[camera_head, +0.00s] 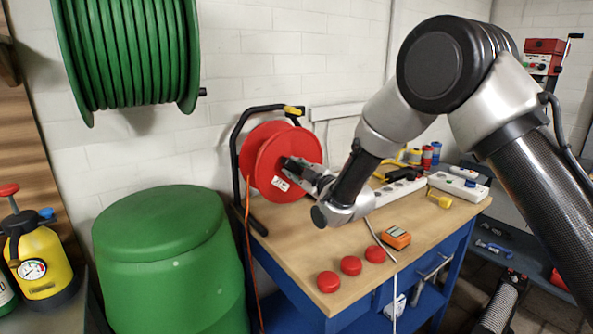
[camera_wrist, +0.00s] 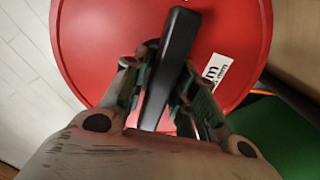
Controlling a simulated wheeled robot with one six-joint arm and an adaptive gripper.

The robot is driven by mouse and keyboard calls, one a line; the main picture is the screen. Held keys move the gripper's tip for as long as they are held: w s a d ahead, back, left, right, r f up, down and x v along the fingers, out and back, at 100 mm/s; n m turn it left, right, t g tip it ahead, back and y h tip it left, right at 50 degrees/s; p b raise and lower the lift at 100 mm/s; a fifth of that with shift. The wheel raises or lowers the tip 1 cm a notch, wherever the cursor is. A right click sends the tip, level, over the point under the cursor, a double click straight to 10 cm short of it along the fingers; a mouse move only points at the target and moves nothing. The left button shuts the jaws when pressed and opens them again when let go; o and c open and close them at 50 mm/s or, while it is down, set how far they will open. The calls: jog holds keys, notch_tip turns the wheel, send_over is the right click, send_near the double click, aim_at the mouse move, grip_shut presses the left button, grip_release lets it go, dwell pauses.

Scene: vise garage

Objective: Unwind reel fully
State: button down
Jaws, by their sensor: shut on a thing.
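The red cable reel (camera_head: 264,165) stands in a black frame (camera_head: 236,150) with a yellow grip on top, at the back left of the workbench. An orange cord (camera_head: 250,250) runs from the reel down past the bench's left edge. My gripper (camera_head: 303,170) is at the reel's front face, near its centre. In the wrist view the red disc (camera_wrist: 95,50) fills much of the picture. There my gripper (camera_wrist: 160,88) has its fingers on both sides of a black handle (camera_wrist: 172,60) and is shut on it. The fingertips partly hide the reel's hub.
A workbench (camera_head: 300,255) carries several red caps (camera_head: 351,265), an orange meter (camera_head: 396,237) and white power strips (camera_head: 458,186). A green barrel (camera_head: 170,260) stands left of it. A green hose reel (camera_head: 130,50) hangs above. A yellow sprayer (camera_head: 42,260) stands far left.

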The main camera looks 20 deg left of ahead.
jog(key=n, duration=0.3)
jog(key=shift+f+n, duration=0.2)
jog(key=shift+n, duration=1.9)
jog(key=c, duration=1.3)
grip_release()
jog(key=v, duration=1.2)
jog(key=shift+s, duration=0.1)
